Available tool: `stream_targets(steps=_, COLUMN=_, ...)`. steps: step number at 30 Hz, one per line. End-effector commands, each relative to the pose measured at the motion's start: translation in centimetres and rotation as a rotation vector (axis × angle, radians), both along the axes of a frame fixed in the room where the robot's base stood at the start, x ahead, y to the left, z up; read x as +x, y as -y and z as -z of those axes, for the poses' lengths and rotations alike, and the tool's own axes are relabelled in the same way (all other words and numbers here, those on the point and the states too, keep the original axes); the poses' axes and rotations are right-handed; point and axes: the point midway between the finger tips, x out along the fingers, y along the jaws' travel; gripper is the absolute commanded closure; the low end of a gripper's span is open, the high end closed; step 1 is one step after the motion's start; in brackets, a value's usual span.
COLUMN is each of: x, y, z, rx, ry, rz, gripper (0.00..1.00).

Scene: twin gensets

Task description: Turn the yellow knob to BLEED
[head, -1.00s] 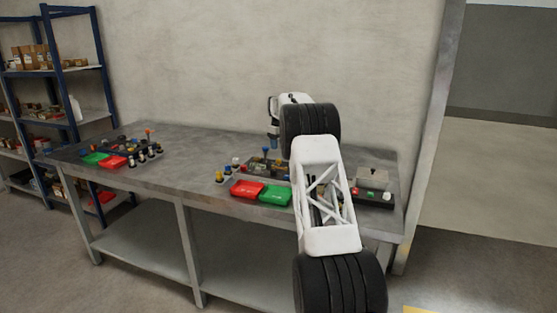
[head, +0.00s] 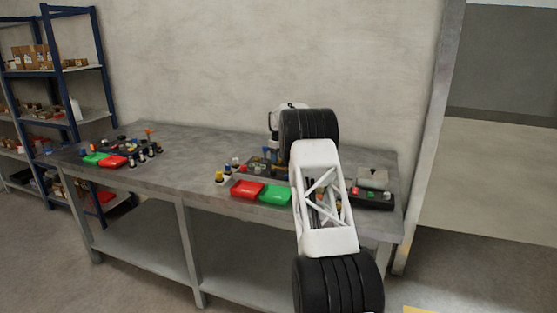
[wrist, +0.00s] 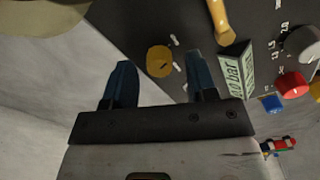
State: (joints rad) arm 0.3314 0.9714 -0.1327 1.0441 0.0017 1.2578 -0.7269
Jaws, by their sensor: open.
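In the wrist view the round yellow knob (wrist: 159,61) sits on a dark panel face, with small white marks beside it that are too small to read. My gripper (wrist: 159,68) is open, its two blue fingers apart, with the knob showing between the fingertips. I cannot tell whether either finger touches it. In the head view my gripper (head: 271,154) is low over the right-hand panel on the bench, partly hidden behind my own arm. I cannot pick out this knob in the head view.
Near the knob in the wrist view are a yellow handle (wrist: 221,22), a greenish "bar" display (wrist: 235,72), a red knob (wrist: 292,84) and a blue knob (wrist: 271,103). Red (head: 247,190) and green (head: 276,195) trays sit at the bench front. A grey-topped box (head: 373,178) stands right.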

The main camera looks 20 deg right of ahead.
Motion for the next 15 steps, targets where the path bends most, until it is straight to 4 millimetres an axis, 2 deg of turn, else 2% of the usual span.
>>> stream_targets(steps=5, x=-0.01, y=-0.01, z=0.7, rx=0.0, ry=0.001, rz=0.0, gripper=0.48)
stream_targets(steps=13, x=-0.01, y=-0.01, z=0.75, rx=0.0, ry=0.001, rz=0.0, gripper=0.48)
stream_targets(steps=15, x=-0.01, y=-0.01, z=0.73, rx=0.0, ry=0.001, rz=0.0, gripper=0.57)
